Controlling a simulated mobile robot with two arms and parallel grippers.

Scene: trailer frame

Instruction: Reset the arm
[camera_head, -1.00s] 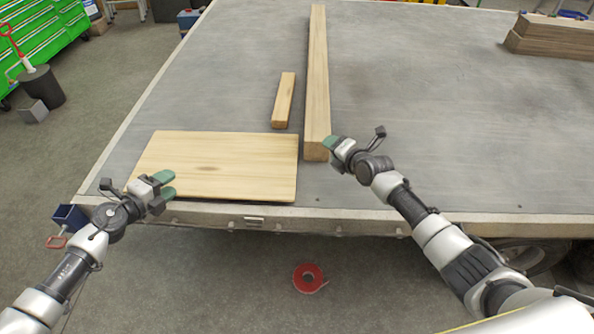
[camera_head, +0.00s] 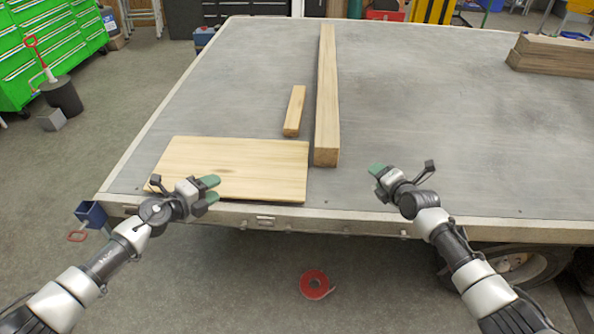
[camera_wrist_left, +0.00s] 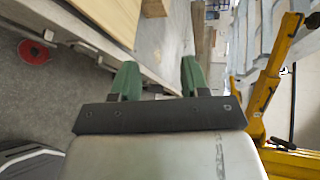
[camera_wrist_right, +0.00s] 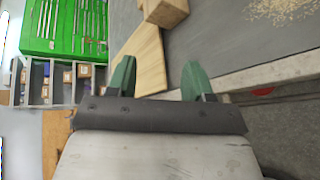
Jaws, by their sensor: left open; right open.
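My left gripper (camera_head: 213,189) is open and empty, over the front edge of the light wooden board (camera_head: 235,165) on the trailer bed. In the left wrist view its two green fingertips (camera_wrist_left: 158,76) stand apart with nothing between them. My right gripper (camera_head: 379,170) is near the bed's front edge, to the right of the long beam (camera_head: 327,90). In the right wrist view its green fingers (camera_wrist_right: 158,76) are spread and empty, with the board (camera_wrist_right: 146,58) and a beam end (camera_wrist_right: 163,10) beyond.
A short wood block (camera_head: 294,110) lies left of the beam. Stacked planks (camera_head: 550,55) lie at the bed's far right. The grey trailer bed (camera_head: 430,100) is mostly clear on the right. A red tape roll (camera_head: 314,284) lies on the floor, and a green cabinet (camera_head: 50,45) stands at left.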

